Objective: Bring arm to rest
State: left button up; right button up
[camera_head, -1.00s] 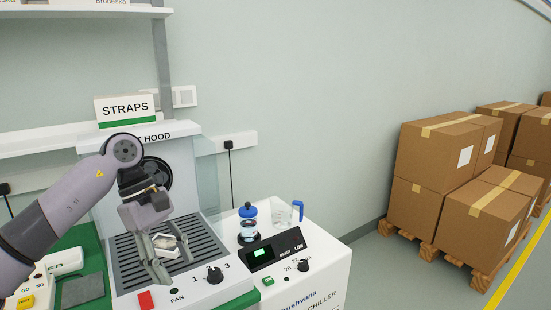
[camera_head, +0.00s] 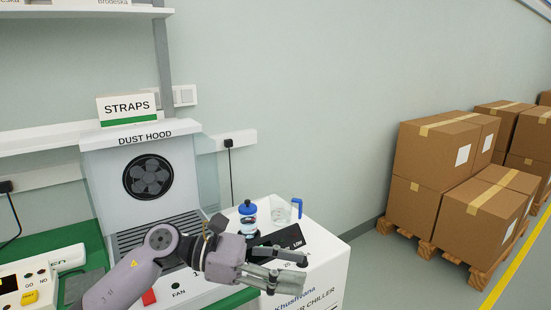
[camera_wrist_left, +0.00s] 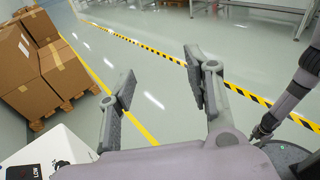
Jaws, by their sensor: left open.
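My left gripper (camera_head: 284,270) is open and empty, held in front of the white chiller unit and pointing right in the head view. In the left wrist view its two fingers (camera_wrist_left: 160,80) are spread apart, with only floor seen between them. My left arm (camera_head: 135,275) comes in from the lower left and crosses in front of the dust hood (camera_head: 110,165). It hides part of the hood's grille and knobs.
A blue-lidded jar (camera_head: 249,222) and a clear jug with a blue handle (camera_head: 281,211) stand on the chiller (camera_head: 325,265), close behind my gripper. Cartons (camera_head: 430,155) on pallets stand at the right. Open floor (camera_head: 390,280) lies between chiller and pallets.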

pick_arm(q)
notch_tip(320, 180, up, 5)
jog(key=w+n+t+h, duration=0.2)
jog(key=n+t+h, duration=0.3)
jog(key=n+t, duration=0.7)
jog(key=w+a+f+n+t+y, duration=0.3)
jog(key=a+n+t+y, duration=0.35)
jog(key=n, duration=0.85)
jog(key=s+a+f+n+g+y, duration=0.1)
jog(key=s+a+f+n+y, duration=0.1)
jog(key=a+f+n+y, duration=0.6)
jog(key=s+a+f+n+g+y, duration=0.1)
jog(key=s+a+f+n+y, duration=0.1)
jog(key=a+f+n+y, duration=0.6)
jog(key=s+f+n+g+h, duration=0.1)
jog(key=s+f+n+g, duration=0.45)
jog(key=s+f, duration=0.55)
jog(key=s+f+n+g, duration=0.4)
jog(key=s+f+g, duration=0.3)
jog(key=s, duration=0.8)
jog(key=s+f+p+x, duration=0.1)
jog(key=s+x, duration=0.2)
jog(key=x, duration=0.9)
jog(key=s+x, duration=0.3)
jog(key=x, duration=0.8)
jog(key=s+a+f+g+p, duration=0.1)
jog(key=s+a+f, duration=0.2)
jog(key=s+f, duration=1.4)
jog(key=shift+f+g, duration=0.25)
jog(key=shift+g, duration=0.15)
